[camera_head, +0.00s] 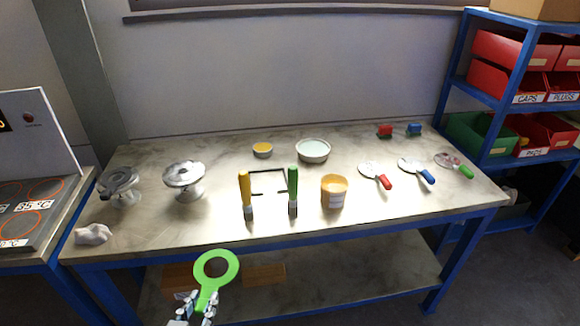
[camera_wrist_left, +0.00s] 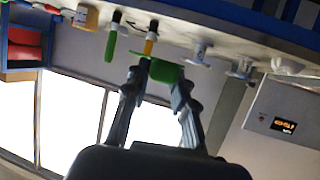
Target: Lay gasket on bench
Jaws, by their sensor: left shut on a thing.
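A bright green gasket (camera_head: 206,293), a flat ring with a tab, is held in my left gripper (camera_head: 195,306). The gripper is shut on the tab, with the ring pointing up and away from it. In the head view the gasket appears in front of the bench (camera_head: 225,228), below its front edge in the picture and apart from the top. In the left wrist view the green gasket (camera_wrist_left: 165,71) sits between the fingertips (camera_wrist_left: 162,78), seen almost edge-on. My right gripper is not in view.
Two flanged vessels (camera_head: 184,178) and a crumpled cloth (camera_head: 93,234) are at the bench's left. A yellow-handled tool (camera_head: 246,190), a green-handled tool (camera_head: 293,187) and an orange tub (camera_head: 333,192) stand mid-bench. Several round-headed tools (camera_head: 372,171) lie right. The front left-middle top is clear.

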